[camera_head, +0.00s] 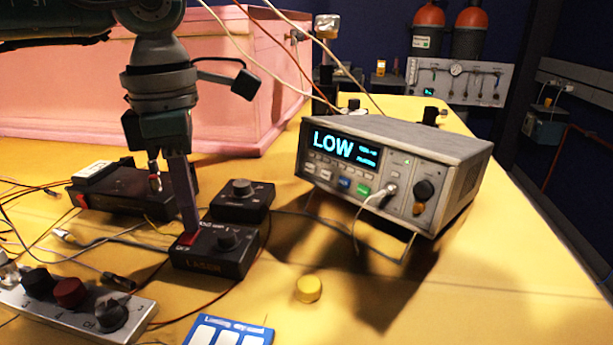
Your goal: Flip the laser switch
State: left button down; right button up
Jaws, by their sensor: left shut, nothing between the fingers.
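The laser box (237,264) is a small black box with "LASER" lettering on its front, at the centre left of the yellow table. It has a red switch (187,239) at its left side and a black knob (229,238) at its right. My left gripper (188,228) comes down from above, shut and empty. Its fingertips are at the red switch and partly cover it; I cannot tell whether they touch it or which way the switch is set. My right gripper is not in view.
A similar black knob box (242,200) stands just behind. A grey instrument (440,160) showing "LOW" stands to the right. A silver knob panel (75,302), loose cables, a yellow cap (308,289) and a blue card (230,331) lie in front. A pink foam enclosure (240,90) stands behind.

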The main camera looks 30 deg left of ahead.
pick_arm(q)
jog(key=shift+f, duration=0.25)
jog(key=shift+r, duration=0.15)
notch_tip(320, 180, up, 7)
jog(key=p, duration=0.5)
dwell(0.4)
